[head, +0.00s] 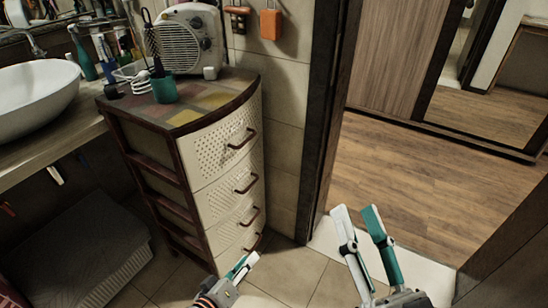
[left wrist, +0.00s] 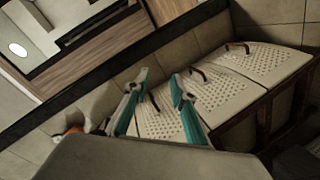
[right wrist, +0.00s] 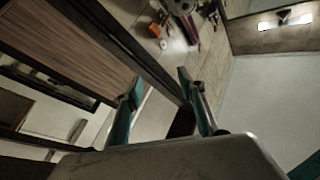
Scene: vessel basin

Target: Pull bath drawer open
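The bath drawer unit has cream, perforated, curved fronts and a dark red-brown frame. Its stacked drawers, top drawer (head: 225,147) included, look shut, each with a dark red bar handle; the top handle (head: 242,139) is clearly visible. My left gripper (head: 250,263) is low, in front of the unit's bottom right. In the left wrist view, it (left wrist: 159,80) is open and empty, with a drawer handle (left wrist: 153,101) showing beyond and between its fingers. My right gripper (head: 356,211) is open and empty, right of the unit before the doorway; it also shows in the right wrist view (right wrist: 161,80).
A fan heater (head: 187,40) and a teal cup with a brush (head: 164,88) stand on the unit. A white basin (head: 35,98) sits on the counter at left, with a grey box (head: 80,255) below. A dark door frame (head: 325,120) stands right of the unit; wooden floor lies beyond.

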